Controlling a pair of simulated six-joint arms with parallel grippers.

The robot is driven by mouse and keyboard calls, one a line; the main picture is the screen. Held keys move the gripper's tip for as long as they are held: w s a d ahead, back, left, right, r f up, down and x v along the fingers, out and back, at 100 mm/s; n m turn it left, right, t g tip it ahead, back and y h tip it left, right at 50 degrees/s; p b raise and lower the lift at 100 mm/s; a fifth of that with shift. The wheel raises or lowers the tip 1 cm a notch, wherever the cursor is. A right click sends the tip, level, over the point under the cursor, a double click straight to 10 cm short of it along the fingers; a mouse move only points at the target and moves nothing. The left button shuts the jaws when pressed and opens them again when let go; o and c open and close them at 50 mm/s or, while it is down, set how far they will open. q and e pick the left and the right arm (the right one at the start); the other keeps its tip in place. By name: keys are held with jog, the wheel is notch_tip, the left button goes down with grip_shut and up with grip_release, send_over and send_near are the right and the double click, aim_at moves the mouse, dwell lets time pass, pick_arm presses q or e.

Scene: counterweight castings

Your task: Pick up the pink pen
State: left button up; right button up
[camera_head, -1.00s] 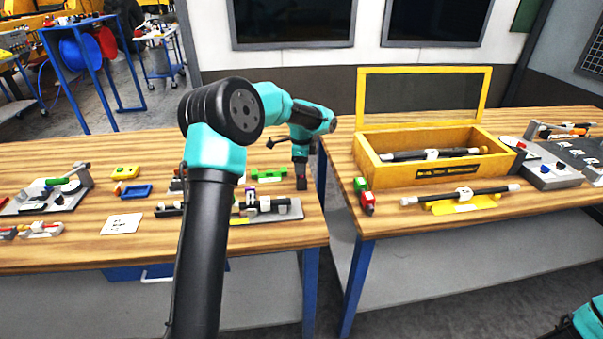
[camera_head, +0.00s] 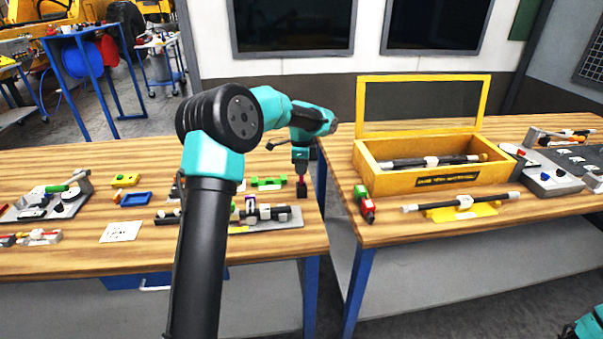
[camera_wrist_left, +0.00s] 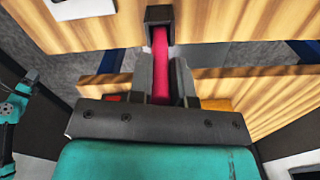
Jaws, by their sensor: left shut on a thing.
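The pink pen (camera_wrist_left: 160,62) is between the two dark fingers of my left gripper (camera_wrist_left: 161,80) in the left wrist view. The fingers are shut on it. Its far end meets a small black square holder (camera_wrist_left: 159,14); whether it is still inside is hard to tell. In the head view the pink pen (camera_head: 301,181) shows as a short upright strip under my left gripper (camera_head: 300,170), above the black holder (camera_head: 301,193) by the right edge of the left table. My right gripper is out of view.
A grey tray (camera_head: 290,220) with small parts lies left of the holder. A gap separates the left table (camera_head: 75,255) from the right table (camera_head: 420,231). A yellow open box (camera_head: 400,182) and red and green blocks (camera_head: 367,209) stand on the right table.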

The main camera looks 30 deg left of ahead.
pick_arm(q)
notch_tip(320, 180, up, 8)
dwell(0.6)
